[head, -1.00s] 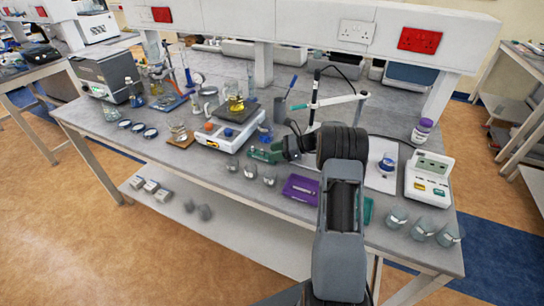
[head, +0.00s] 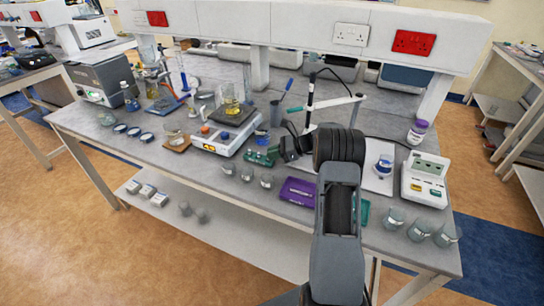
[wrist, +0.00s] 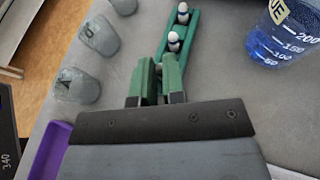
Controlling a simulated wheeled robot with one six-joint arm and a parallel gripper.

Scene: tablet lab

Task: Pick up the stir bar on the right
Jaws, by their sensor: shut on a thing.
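A green rack (wrist: 190,26) lies on the bench and also shows in the head view (head: 257,158). Two white stir bars with dark bands, a far one (wrist: 183,9) and a nearer one (wrist: 174,41), sit in the rack in the wrist view. My gripper (wrist: 159,68) has green fingers at the rack's near end. The fingers are shut with a narrow gap, and what they hold is hidden between them. In the head view my gripper (head: 276,152) is low over the right end of the rack.
Several glass beakers (wrist: 78,86) stand left of my gripper in the wrist view. A blue-liquid beaker (wrist: 283,38) stands to its right. A purple tray (head: 297,191) lies near the bench's front edge, and a stirrer plate (head: 226,136) stands behind the rack.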

